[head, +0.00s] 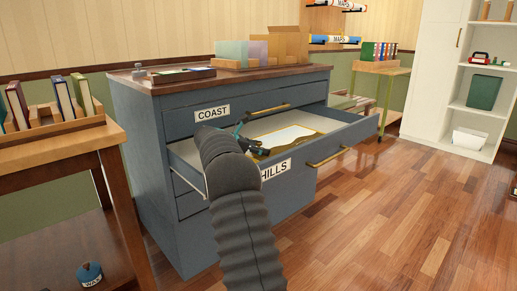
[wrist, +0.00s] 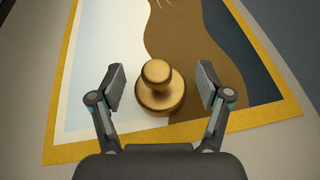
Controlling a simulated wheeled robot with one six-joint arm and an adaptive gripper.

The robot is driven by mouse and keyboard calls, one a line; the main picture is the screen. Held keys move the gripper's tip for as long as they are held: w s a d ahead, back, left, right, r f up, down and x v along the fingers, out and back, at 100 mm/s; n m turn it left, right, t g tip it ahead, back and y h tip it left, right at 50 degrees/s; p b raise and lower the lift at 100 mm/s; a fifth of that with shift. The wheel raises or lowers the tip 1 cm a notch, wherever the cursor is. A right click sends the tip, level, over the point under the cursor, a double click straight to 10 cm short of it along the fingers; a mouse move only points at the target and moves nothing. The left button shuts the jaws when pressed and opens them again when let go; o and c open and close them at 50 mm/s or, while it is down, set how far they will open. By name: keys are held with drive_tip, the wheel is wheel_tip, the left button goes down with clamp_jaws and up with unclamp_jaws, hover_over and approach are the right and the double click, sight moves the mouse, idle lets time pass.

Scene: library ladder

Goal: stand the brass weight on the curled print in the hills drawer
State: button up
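The hills drawer (head: 345,137) is pulled out of the blue-grey cabinet, its HILLS label partly behind my arm. The print (head: 290,134), with a yellow border, lies in the drawer; it also shows in the wrist view (wrist: 100,75). The brass weight (wrist: 160,97), a round base with a knob on top, stands upright on the print's brown area, near the yellow border. My gripper (wrist: 160,86) is open, with one finger on each side of the weight and a visible gap at both. In the head view my gripper (head: 252,146) is inside the drawer, partly hidden by my arm.
The coast drawer (head: 213,111) above is shut. The cabinet top (head: 200,80) holds a wooden tray of folders (head: 247,54) and small items. A wooden table with books (head: 62,97) stands at left. The floor at right (head: 400,200) is clear.

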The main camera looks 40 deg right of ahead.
drive_tip(key=shift+r, duration=0.25)
drive_tip(key=p+v, duration=0.1)
drive_tip(key=v, duration=1.1)
idle(6.5)
